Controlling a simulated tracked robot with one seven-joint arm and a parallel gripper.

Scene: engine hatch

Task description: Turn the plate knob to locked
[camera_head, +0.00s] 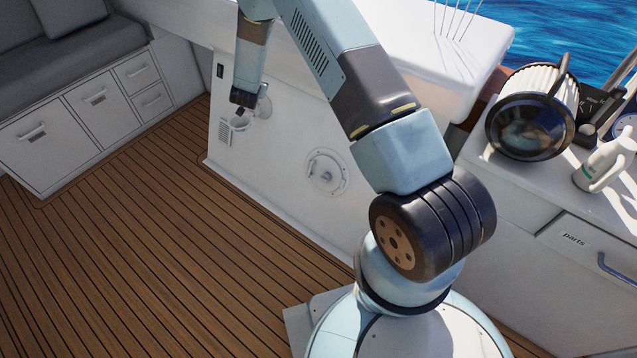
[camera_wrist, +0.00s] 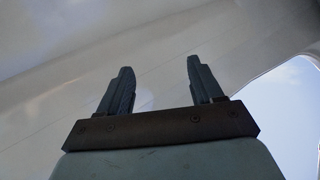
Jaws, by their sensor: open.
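A round pale plate (camera_head: 327,172) is set in the white wall panel in the head view, left of my arm. It has a smaller round part at its middle, too small to tell its knob or setting. The plate does not show clearly in the wrist view. My gripper (camera_wrist: 158,66) is open and empty in the wrist view, its two dark fingers apart in front of a plain pale surface. In the head view, the dark lower end of my arm is by the white panel, up and left of the plate.
Drawers (camera_head: 97,98) stand at left. The plank floor (camera_head: 150,240) is clear.

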